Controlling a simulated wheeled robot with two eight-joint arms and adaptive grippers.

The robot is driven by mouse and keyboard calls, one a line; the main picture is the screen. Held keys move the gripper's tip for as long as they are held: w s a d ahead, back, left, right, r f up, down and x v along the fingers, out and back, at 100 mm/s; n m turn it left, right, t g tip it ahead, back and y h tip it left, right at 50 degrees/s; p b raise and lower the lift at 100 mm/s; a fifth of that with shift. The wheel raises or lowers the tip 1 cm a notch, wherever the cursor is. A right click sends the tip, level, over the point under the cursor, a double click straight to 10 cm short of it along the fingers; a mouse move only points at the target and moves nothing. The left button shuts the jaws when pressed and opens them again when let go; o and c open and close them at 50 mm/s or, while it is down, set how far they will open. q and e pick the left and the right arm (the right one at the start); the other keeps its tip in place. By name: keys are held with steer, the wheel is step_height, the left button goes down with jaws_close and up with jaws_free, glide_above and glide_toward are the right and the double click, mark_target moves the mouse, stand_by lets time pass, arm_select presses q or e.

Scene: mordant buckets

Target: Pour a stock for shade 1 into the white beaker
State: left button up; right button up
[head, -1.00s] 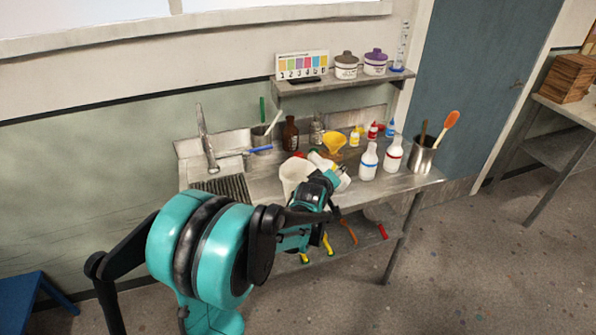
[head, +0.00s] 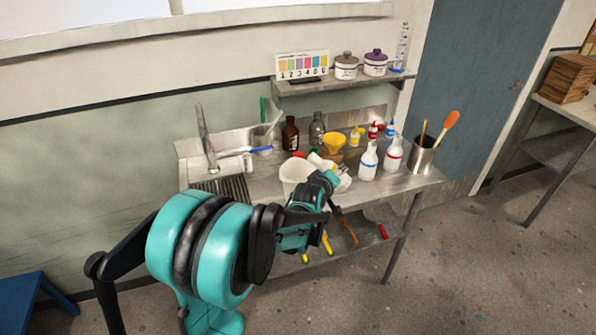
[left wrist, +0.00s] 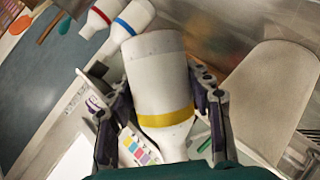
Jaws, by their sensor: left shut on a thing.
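The white beaker (head: 292,175) stands on the steel bench, just left of my left gripper in the head view. In the left wrist view it is the large pale vessel (left wrist: 272,100) at the right. My left gripper (left wrist: 158,105) is shut on a white bottle with a yellow band (left wrist: 158,72). The bottle is tilted and close beside the beaker. In the head view my gripper and wrist partly hide it, and I cannot see its mouth or any liquid. The shade card (head: 302,65) with numbered colour squares stands on the shelf. My right gripper is not in view.
White bottles with a blue band (head: 368,162) and a red band (head: 391,155) stand right of the gripper. A yellow funnel (head: 334,142), a brown bottle (head: 290,134) and a utensil pot (head: 421,157) are near. The sink tap (head: 207,140) is at left.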

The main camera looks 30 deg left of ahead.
arm_select(q)
steer(key=shift+w+d+n+t+h, duration=0.1)
steer(key=shift+d+n+t+h, duration=0.25)
steer(key=shift+n+h, duration=0.4)
stand_by(2.7)
steer(key=shift+d+r+n+h, duration=0.25)
steer(key=shift+r+n, duration=0.3)
steer(key=shift+r, duration=0.15)
stand_by(1.8)
steer(key=shift+a+r+n+t+h, duration=0.35)
steer(key=shift+a+r+n+h, duration=0.05)
steer(key=shift+a+r, duration=0.15)
stand_by(1.5)
